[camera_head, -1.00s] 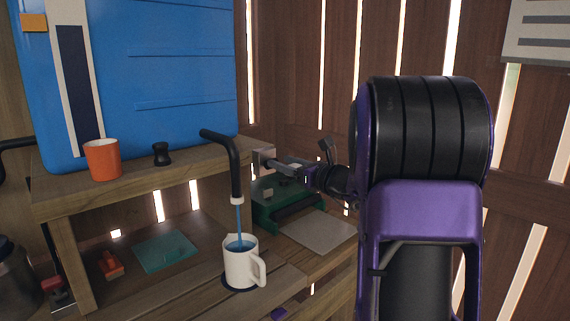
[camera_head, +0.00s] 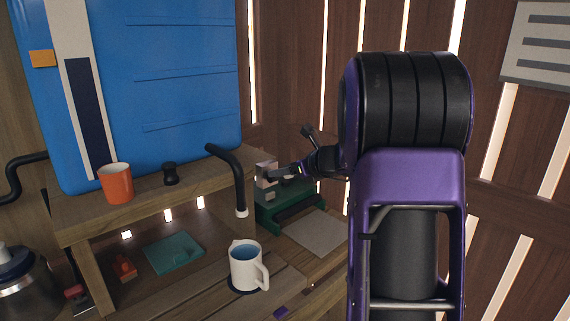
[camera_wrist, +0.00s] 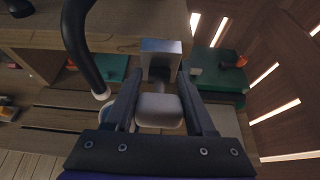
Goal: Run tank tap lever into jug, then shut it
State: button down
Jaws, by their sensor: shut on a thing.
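The blue tank (camera_head: 190,75) stands on a wooden shelf. Its black curved spout (camera_head: 232,170) hangs over the white jug (camera_head: 243,268), with no stream at its mouth. The jug stands upright on a dark round mat and blue water shows inside it. My gripper (camera_head: 280,173) is right of the spout, at the tap's metal block (camera_head: 264,171). In the wrist view my gripper (camera_wrist: 160,100) is shut on the pale grey tap lever (camera_wrist: 160,110), between its fingers. The spout's pale tip (camera_wrist: 102,95) shows left of them; the jug there is mostly hidden.
An orange cup (camera_head: 116,185) and a small black knob-like object (camera_head: 170,174) stand on the shelf (camera_head: 85,217). A green machine (camera_head: 290,205) and pale sheet (camera_head: 315,232) lie behind the tap. A metal pot (camera_head: 20,290) is at left.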

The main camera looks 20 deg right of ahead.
jog(key=shift+w+r+g, duration=0.2)
jog(key=shift+g, duration=0.3)
jog(key=shift+c, duration=1.2)
grip_release()
jog(key=shift+s, duration=0.1)
jog(key=v, duration=1.7)
jog(key=shift+a+r, duration=0.15)
jog(key=shift+a, duration=0.05)
jog(key=shift+s, duration=0.15)
